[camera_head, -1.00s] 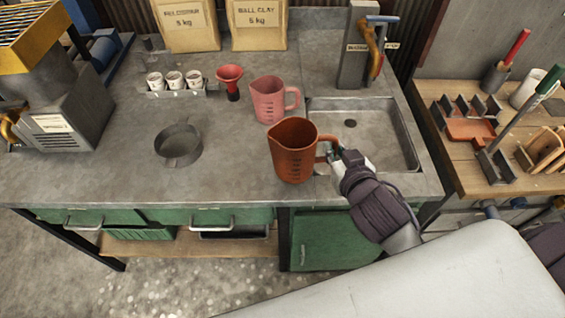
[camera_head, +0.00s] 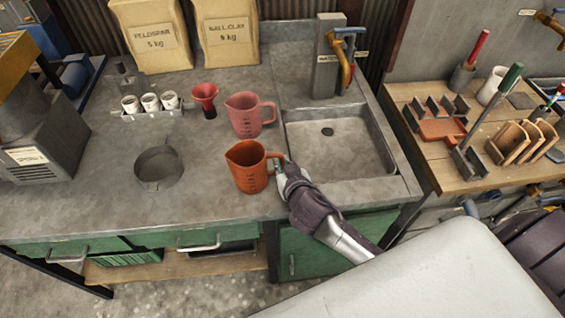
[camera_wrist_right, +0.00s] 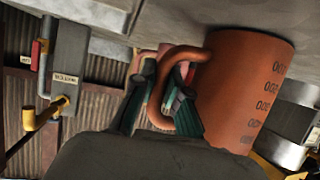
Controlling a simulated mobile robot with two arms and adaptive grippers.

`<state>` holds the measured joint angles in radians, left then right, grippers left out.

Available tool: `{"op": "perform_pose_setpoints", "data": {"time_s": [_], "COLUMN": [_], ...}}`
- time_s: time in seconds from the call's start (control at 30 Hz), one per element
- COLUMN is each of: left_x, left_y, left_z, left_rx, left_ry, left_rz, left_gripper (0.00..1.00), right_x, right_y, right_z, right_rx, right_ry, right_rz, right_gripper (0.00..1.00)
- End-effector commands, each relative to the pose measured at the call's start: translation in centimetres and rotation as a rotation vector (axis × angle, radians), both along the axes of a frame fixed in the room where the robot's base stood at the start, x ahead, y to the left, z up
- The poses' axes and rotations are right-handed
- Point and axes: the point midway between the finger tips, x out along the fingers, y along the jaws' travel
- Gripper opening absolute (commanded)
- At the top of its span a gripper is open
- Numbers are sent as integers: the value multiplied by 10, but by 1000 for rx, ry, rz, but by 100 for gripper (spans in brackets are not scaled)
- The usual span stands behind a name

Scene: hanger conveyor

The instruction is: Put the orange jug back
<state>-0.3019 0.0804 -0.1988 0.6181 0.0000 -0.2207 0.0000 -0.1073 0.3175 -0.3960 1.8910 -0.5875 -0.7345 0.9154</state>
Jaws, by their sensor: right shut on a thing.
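The orange jug (camera_head: 249,168) is upright at the front of the grey counter, just left of the sink. My right gripper (camera_head: 281,170) is shut on its handle, on the jug's right side. In the right wrist view the fingers (camera_wrist_right: 160,105) close around the handle of the orange jug (camera_wrist_right: 245,90), which has dark volume marks. I cannot tell for sure whether its base touches the counter. A pink jug (camera_head: 245,115) stands just behind it. My left gripper is not in view.
A sink (camera_head: 340,145) with a tap (camera_head: 343,60) lies to the right. A red funnel (camera_head: 205,97), a rack of white cups (camera_head: 150,104) and a round metal ring (camera_head: 158,168) stand to the left. Bare counter lies between the ring and the orange jug.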

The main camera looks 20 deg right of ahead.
Motion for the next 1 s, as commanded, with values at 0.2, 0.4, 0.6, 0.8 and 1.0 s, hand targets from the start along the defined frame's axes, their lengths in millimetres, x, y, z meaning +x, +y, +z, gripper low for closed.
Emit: {"op": "perform_pose_setpoints", "data": {"time_s": [0.2, 0.4, 0.6, 0.8, 1.0], "left_x": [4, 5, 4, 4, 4], "left_y": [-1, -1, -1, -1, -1], "left_z": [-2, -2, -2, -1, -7], "left_rx": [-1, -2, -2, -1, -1], "left_ry": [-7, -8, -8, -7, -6], "left_rz": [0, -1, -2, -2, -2], "left_gripper": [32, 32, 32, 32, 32], "right_x": [0, 0, 0, -5, -39], "right_y": [0, 0, 0, 1, 5], "right_z": [-2, -2, -2, 2, 14], "right_rx": [1, 0, 0, 2, 4], "right_ry": [-1, 0, 0, 0, 0], "right_rz": [0, 0, 0, 1, 1], "right_gripper": [0, 39, 39, 39, 39]}}
